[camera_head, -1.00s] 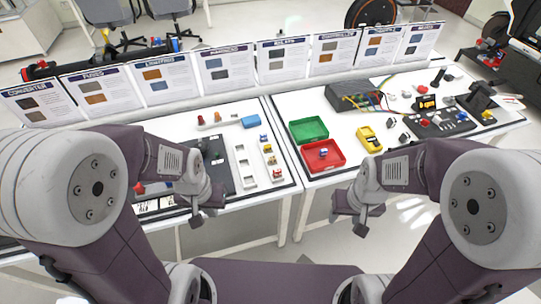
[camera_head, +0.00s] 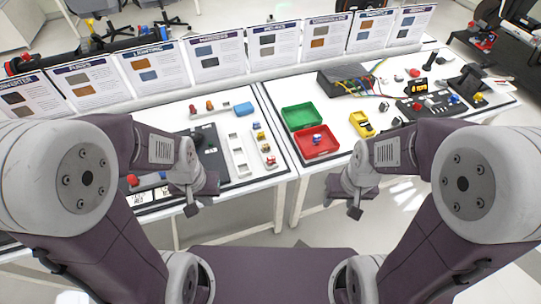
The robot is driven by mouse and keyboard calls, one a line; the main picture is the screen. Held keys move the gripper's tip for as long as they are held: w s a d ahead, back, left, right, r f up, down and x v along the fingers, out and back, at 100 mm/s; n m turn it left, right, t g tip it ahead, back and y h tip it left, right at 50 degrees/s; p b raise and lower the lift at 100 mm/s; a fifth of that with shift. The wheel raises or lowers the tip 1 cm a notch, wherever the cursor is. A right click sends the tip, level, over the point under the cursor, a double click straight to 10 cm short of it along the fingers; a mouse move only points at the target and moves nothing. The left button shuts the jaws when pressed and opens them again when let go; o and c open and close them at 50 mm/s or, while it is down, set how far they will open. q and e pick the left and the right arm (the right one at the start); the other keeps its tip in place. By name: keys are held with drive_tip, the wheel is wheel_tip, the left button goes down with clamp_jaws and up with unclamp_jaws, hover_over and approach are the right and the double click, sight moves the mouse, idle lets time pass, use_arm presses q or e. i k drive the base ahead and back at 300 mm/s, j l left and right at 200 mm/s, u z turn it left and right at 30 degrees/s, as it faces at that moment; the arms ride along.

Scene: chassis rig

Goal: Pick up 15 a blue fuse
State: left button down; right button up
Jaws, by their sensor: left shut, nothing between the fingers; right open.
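Several small fuse-like pieces stand in a short column on the left table. They include a small blue one (camera_head: 256,125), a yellow one (camera_head: 261,136) and a red one (camera_head: 270,160). Another small blue-and-white piece (camera_head: 317,138) sits in the red tray (camera_head: 329,149). Ratings are too small to read, so I cannot tell which is the 15 A fuse. My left gripper (camera_head: 192,209) is shut and empty, in front of the left table's near edge. My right gripper (camera_head: 354,212) is open and empty, in front of the right table. Both are apart from the pieces.
A white slotted holder (camera_head: 239,156) stands left of the pieces, beside a dark panel (camera_head: 210,150). A green tray (camera_head: 302,115) and yellow meter (camera_head: 361,122) are on the right table. Upright signs line the back.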

sight(256, 124)
drive_tip(key=i+j+u, duration=0.1)
drive_tip(key=u, duration=0.25)
drive_tip(key=i+u, duration=0.2)
drive_tip(key=u, duration=0.2)
drive_tip(key=i+u, duration=0.15)
drive_tip(key=u, duration=0.2)
